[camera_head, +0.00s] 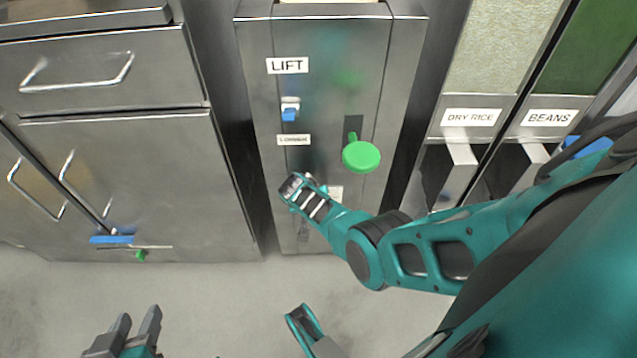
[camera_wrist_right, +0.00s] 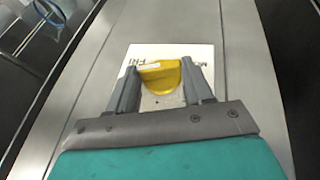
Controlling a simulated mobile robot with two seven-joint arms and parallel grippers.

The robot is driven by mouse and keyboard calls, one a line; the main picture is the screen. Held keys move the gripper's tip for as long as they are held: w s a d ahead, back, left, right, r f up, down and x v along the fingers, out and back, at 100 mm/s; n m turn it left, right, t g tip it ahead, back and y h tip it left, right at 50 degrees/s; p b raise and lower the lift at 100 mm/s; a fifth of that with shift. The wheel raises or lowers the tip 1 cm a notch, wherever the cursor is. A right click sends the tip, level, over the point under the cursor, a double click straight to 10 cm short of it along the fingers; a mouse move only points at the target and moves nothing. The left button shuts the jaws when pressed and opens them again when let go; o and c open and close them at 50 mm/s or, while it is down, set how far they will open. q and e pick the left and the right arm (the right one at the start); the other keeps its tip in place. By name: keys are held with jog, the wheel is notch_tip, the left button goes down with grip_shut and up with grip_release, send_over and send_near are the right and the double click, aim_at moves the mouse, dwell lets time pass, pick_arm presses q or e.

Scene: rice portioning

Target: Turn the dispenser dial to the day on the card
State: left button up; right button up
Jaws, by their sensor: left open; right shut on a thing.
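A yellow dial (camera_wrist_right: 160,76) sits on a white plate (camera_wrist_right: 140,52) in the right wrist view. Letters reading "FRI" and a partly covered "M" show on the plate; the rest is hidden. My right gripper (camera_wrist_right: 158,66) is shut on the dial, one finger on each side. In the head view my right gripper (camera_head: 290,185) is at the lower part of the steel dispenser front (camera_head: 260,90), and the dial cannot be made out there. My left gripper (camera_head: 137,314) is open and empty over the floor at the bottom left. I cannot identify the day card.
A green round knob (camera_head: 361,156), a blue switch (camera_head: 290,112) under a "LIFT" label (camera_head: 287,65), and a small white label (camera_head: 294,140) are on the panel. Steel drawers (camera_head: 110,75) stand left; "DRY RICE" (camera_head: 470,117) and "BEANS" (camera_head: 549,118) bins stand right.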

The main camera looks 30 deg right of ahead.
pick_arm(q)
jog(key=shift+d+r, duration=0.1)
pick_arm(e)
jog(key=shift+h, duration=0.4)
dwell(0.3)
jog(key=o, duration=1)
pick_arm(q)
jog(key=shift+s, duration=0.15)
pick_arm(e)
jog(key=shift+o, duration=0.2)
jog(key=shift+a, duration=0.1)
pick_arm(q)
jog(key=shift+y, duration=0.3)
jog(key=shift+s+a+r+p, duration=0.1)
jog(key=shift+a+r+p, duration=0.25)
jog(key=shift+r+p, duration=0.85)
jog(key=shift+s+a+r+p, duration=0.1)
jog(key=shift+a+r+p, duration=0.35)
jog(key=shift+p, duration=1.4)
jog(key=shift+s+a+r+p, duration=0.1)
jog(key=shift+a+r+p, duration=0.1)
jog(key=shift+r+p, duration=1.05)
pick_arm(e)
jog(key=v, duration=1.2)
jog(key=shift+a+r, duration=0.2)
jog(key=shift+r, duration=0.2)
pick_arm(q)
jog(key=shift+f, duration=0.25)
pick_arm(e)
jog(key=shift+w, duration=0.15)
